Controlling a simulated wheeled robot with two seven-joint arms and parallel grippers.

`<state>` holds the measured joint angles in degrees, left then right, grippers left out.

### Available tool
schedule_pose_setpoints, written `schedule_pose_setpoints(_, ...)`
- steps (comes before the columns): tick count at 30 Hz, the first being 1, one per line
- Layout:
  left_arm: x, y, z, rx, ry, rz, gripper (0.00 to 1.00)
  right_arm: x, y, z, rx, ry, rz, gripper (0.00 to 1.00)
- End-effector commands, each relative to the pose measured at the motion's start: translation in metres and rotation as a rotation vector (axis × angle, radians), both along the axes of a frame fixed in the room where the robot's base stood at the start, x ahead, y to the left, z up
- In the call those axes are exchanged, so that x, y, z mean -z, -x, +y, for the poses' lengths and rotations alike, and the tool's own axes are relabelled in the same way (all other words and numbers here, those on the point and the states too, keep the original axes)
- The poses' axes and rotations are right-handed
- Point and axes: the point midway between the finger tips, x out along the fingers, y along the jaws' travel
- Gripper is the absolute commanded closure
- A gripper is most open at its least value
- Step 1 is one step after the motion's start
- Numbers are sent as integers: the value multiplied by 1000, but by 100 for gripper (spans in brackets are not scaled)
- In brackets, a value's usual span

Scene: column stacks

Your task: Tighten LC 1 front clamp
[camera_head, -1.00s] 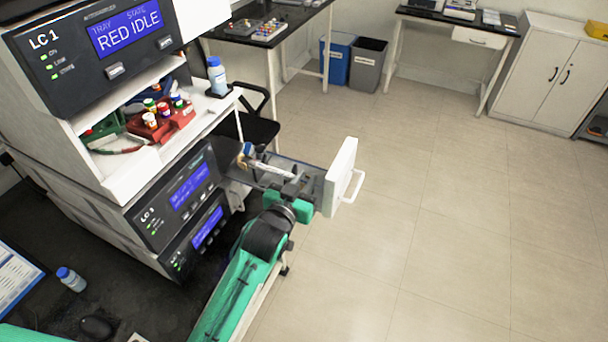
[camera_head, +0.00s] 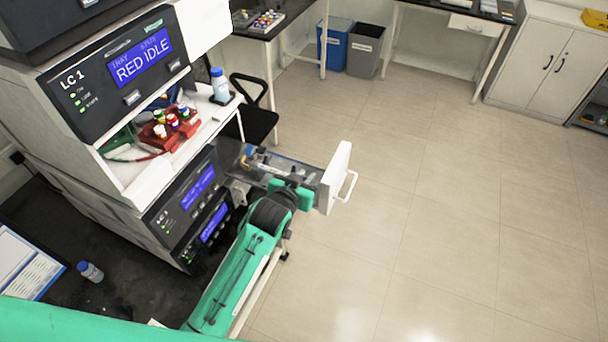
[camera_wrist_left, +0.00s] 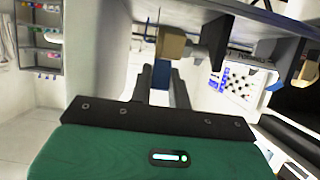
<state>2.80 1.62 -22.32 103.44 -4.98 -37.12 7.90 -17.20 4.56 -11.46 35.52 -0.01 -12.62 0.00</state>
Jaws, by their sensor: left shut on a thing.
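The LC 1 stack (camera_head: 125,75) stands at the left with its screen reading RED IDLE. A drawer with a white front panel (camera_head: 336,178) is pulled out to the right, and the column hardware (camera_head: 270,163) lies on it. My left gripper (camera_head: 290,186) is at the drawer's near side, by the front panel. In the left wrist view my left gripper (camera_wrist_left: 161,88) is shut on a blue lever (camera_wrist_left: 161,74) below a tan clamp block (camera_wrist_left: 171,43). A second tan block (camera_wrist_left: 307,65) shows at the right. The fingers partly hide the lever. My right gripper is out of view.
A red vial rack (camera_head: 172,130) and a blue-capped bottle (camera_head: 219,86) stand on the stack's shelf. A chair (camera_head: 255,120) is behind the drawer. Another bottle (camera_head: 90,271) stands on the dark bench. The floor (camera_head: 440,220) to the right is clear.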

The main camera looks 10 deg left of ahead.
Motion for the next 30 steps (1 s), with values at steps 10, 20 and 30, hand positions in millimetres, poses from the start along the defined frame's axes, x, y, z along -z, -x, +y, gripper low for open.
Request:
schedule_pose_setpoints(10,0,0,0,0,1,-2,60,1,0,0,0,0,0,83)
schedule_pose_setpoints(20,-1,3,1,0,1,-2,60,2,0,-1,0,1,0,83)
schedule_pose_setpoints(30,-15,46,15,0,1,-3,60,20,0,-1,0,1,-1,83)
